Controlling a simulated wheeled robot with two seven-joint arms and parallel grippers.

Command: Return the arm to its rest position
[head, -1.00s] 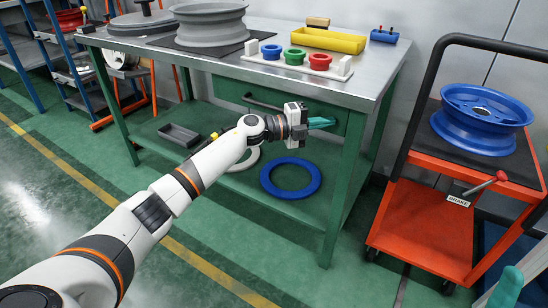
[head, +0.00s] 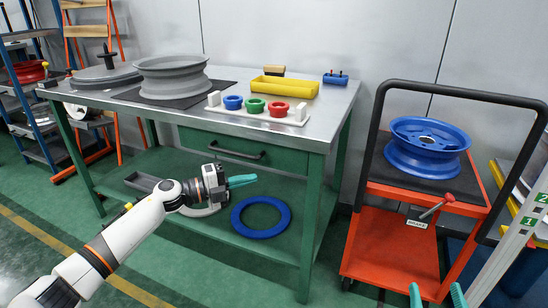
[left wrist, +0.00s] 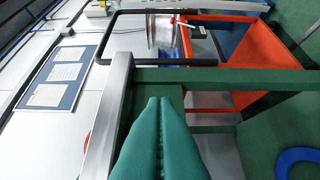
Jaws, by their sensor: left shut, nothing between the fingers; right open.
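My left arm (head: 130,230) reaches in from the lower left of the head view. Its gripper (head: 243,181) has green fingers, shut and empty, in front of the green workbench below its drawer (head: 245,150). In the left wrist view the closed fingers (left wrist: 160,135) point toward the bench's edge, with nothing between them. My right gripper (head: 435,296) shows only as green fingertips at the bottom edge of the head view, spread apart and empty, in front of the orange cart.
The workbench (head: 312,128) holds a grey wheel, a yellow tray (head: 285,88) and a rack of coloured rings. A blue ring (head: 261,232) lies on its lower shelf. The orange cart (head: 395,250) carries a blue wheel (head: 425,148). Green floor is open at the lower left.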

